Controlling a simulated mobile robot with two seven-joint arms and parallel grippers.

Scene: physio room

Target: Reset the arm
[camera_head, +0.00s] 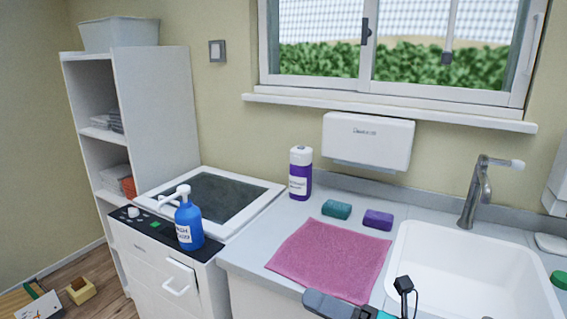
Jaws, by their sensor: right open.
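My right gripper (345,305) shows only in part at the bottom edge of the head view, just in front of a pink cloth (330,258) on the counter. Its jaws are open and I see nothing held between them. Most of the right arm is cut off by the picture's lower edge. My left arm and gripper are not in view.
The counter (250,250) holds a purple-and-white bottle (300,172), a teal sponge (336,209) and a purple sponge (378,219). A white sink (470,265) with a tap (474,195) is at right. A blue pump bottle (189,222) stands on the left unit.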

